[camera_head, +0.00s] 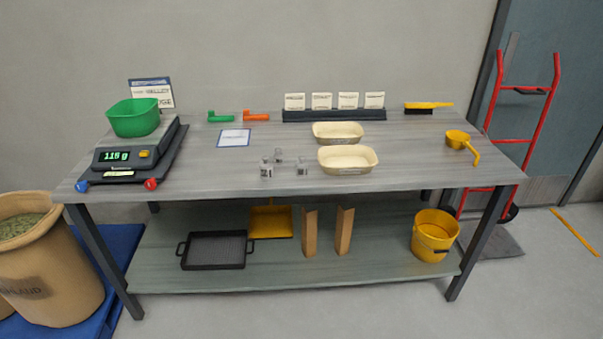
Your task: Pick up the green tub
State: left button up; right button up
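The green tub (135,118) is an open, round-cornered bowl. It sits upright on the digital scale (137,152) at the left end of the grey table. The scale's display reads what looks like 116 g in green digits. Neither my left gripper nor my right gripper shows in the head view.
A sign (152,91) stands behind the tub. A red and a blue knob show at the scale's front. Two cream trays (347,168) (338,142) and small clear weights (267,168) are mid-table. A sack (52,270) stands on the floor at left.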

aim_at(130, 118)
jog(key=i+j, duration=1.6)
jog(key=k+j+u, duration=0.05)
jog(key=j, duration=0.05)
